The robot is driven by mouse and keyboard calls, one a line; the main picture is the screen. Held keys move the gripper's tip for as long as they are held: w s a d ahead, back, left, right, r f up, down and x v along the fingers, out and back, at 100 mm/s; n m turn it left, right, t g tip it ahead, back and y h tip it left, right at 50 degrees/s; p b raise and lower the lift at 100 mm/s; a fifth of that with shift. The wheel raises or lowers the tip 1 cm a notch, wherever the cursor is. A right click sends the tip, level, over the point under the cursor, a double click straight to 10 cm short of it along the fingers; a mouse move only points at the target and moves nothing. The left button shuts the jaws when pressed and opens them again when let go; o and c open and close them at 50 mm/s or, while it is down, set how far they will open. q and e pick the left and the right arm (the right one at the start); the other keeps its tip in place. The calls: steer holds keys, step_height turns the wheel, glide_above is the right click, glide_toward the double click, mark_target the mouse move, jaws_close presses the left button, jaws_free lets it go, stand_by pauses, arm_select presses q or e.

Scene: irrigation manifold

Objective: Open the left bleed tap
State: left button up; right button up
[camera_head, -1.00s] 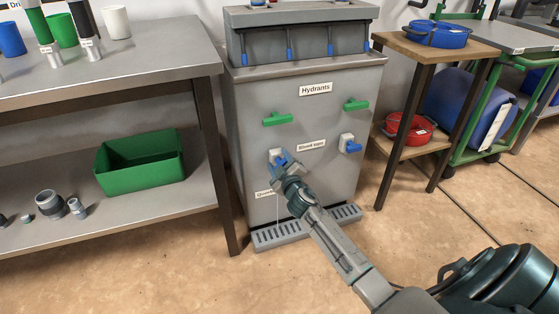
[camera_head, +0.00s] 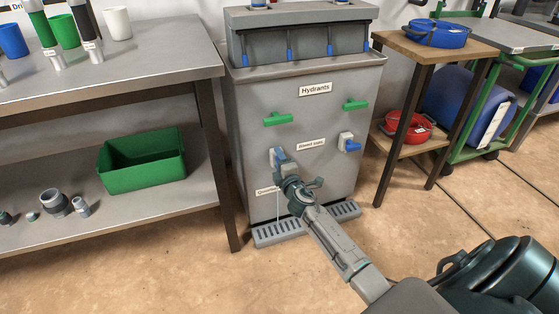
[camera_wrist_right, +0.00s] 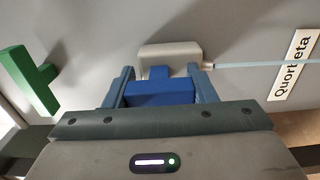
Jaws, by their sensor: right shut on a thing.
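The left bleed tap has a pale grey body (camera_head: 273,156) and a blue handle (camera_head: 282,155), low on the left of the grey hydrant cabinet's front. My right gripper (camera_head: 285,164) reaches it from the lower right. In the right wrist view, the blue handle (camera_wrist_right: 160,94) sits between the two fingers of the right gripper (camera_wrist_right: 160,80), which is shut on it. The tap's grey body (camera_wrist_right: 170,56) is just beyond. A thin pale blue line, like a water stream, runs from its small spout (camera_wrist_right: 208,66). My left gripper is not in view.
The right bleed tap (camera_head: 347,142) is on the same cabinet (camera_head: 312,120), below two green handles (camera_head: 278,119). A grated drain (camera_head: 275,233) lies at its foot. A workbench (camera_head: 150,72) stands left, a wooden stand (camera_head: 424,50) right.

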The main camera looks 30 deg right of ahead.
steer(key=shift+n, duration=0.4)
steer(key=o, duration=1)
steer(key=shift+s, duration=0.1)
steer(key=v, duration=1)
steer(key=shift+s+p, duration=0.35)
